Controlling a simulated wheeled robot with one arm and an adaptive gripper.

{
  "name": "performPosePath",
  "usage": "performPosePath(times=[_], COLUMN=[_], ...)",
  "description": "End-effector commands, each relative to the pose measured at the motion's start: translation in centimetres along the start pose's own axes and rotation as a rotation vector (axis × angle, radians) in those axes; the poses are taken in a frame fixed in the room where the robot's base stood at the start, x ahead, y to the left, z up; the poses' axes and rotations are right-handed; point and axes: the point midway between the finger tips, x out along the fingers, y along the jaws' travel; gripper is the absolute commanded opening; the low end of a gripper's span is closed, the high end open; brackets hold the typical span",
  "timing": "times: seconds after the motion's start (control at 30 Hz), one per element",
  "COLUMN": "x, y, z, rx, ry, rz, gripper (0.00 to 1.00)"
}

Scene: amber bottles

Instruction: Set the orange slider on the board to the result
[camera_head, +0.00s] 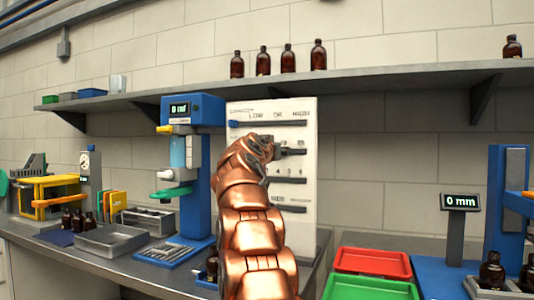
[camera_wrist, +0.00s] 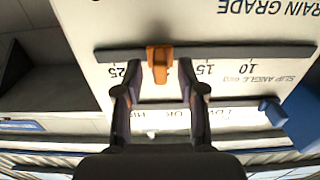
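The white board (camera_head: 306,132) stands upright on the bench and carries several dark slider tracks. In the wrist view, seen upside down, the orange slider (camera_wrist: 159,64) sits on the slip angle track (camera_wrist: 225,53), between the 25 and 15 marks. My gripper (camera_wrist: 156,92) is open, with one finger on each side of the slider and visible gaps between. I cannot tell whether the fingertips reach the board. In the head view my gripper (camera_head: 265,145) is at the board and the orange slider is hidden behind it. A blue slider (camera_head: 233,123) is at the left end of the LOW-OK-HIGH track.
A blue press-like machine (camera_head: 203,160) with a small lit display (camera_head: 180,109) stands left of the board. Red (camera_head: 370,262) and green (camera_head: 365,288) trays lie to the right, near a display reading 0 mm (camera_head: 460,201). Brown bottles (camera_head: 288,58) stand on the shelf above.

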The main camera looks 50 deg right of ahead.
Motion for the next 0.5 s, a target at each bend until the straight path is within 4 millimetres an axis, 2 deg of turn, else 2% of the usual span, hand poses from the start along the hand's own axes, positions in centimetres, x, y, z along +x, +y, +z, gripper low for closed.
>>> performPosePath(times=[0.5], x=[-4.7], y=[0.0], z=[0.0], rx=[-0.005], ry=[-0.001], rz=[0.000], gripper=[0.40])
